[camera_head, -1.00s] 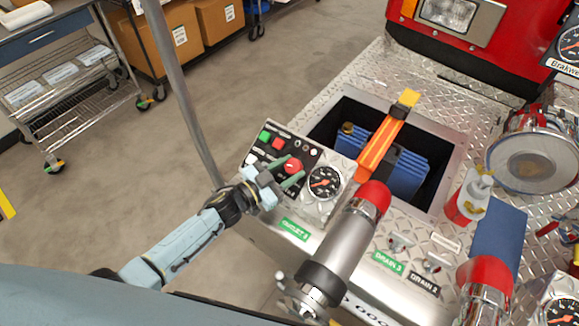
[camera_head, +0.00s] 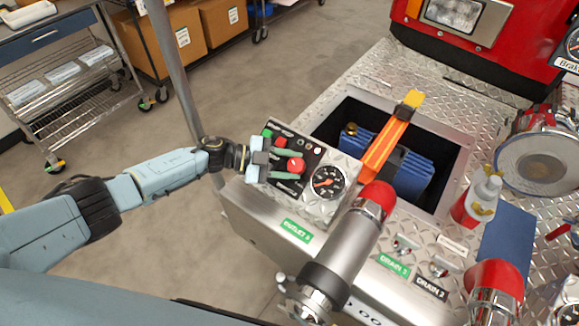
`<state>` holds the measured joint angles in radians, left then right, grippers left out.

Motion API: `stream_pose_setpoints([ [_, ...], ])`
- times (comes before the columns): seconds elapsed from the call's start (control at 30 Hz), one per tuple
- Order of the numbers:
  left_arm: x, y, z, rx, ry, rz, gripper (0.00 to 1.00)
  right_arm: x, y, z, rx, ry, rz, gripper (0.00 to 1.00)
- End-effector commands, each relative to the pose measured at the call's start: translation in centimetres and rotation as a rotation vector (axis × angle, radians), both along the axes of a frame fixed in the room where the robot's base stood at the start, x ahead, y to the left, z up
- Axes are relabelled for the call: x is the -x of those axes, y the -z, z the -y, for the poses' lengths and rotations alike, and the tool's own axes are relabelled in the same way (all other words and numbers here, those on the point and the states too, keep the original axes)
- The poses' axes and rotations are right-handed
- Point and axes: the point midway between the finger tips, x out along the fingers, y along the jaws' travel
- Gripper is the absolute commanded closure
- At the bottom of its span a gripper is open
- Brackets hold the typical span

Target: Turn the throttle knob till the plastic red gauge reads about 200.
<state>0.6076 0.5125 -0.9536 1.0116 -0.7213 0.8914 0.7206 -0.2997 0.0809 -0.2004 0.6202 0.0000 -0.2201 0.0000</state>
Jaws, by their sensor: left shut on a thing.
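The throttle knob (camera_head: 295,165) is a round red knob on a black control panel (camera_head: 310,158) at the middle of the view. My left gripper (camera_head: 289,165) comes in from the left with its two green-grey fingers on either side of the knob, shut on it. The gauge (camera_head: 328,181) is a round black dial with white marks, right of the knob on the same panel. Its numbers are too small to read. My right gripper is not in view.
A silver pipe with a red cap (camera_head: 377,197) rises close to the gauge. An open well with blue blocks (camera_head: 405,175) and an orange strap (camera_head: 385,145) lies behind the panel. A grey pole (camera_head: 172,70) stands behind my left wrist.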

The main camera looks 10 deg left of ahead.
Motion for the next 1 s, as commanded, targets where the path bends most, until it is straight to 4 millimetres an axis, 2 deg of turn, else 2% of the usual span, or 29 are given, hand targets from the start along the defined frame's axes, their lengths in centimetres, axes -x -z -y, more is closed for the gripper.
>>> stream_pose_setpoints([
  [0.63, 0.05, -0.02, 0.16, -0.025, 0.049, 0.012, 0.84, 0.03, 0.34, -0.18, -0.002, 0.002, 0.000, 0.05],
  [0.67, 0.06, -0.03, 0.16, -0.024, 0.050, 0.012, 0.60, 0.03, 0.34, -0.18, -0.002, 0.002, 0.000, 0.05],
  [0.8, 0.03, -0.02, 0.13, -0.024, 0.048, 0.012, 0.41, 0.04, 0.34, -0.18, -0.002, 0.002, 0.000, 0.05],
  [1.0, -0.01, -0.04, 0.09, -0.024, 0.047, 0.011, 0.40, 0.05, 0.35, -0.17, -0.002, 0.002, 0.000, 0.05],
])
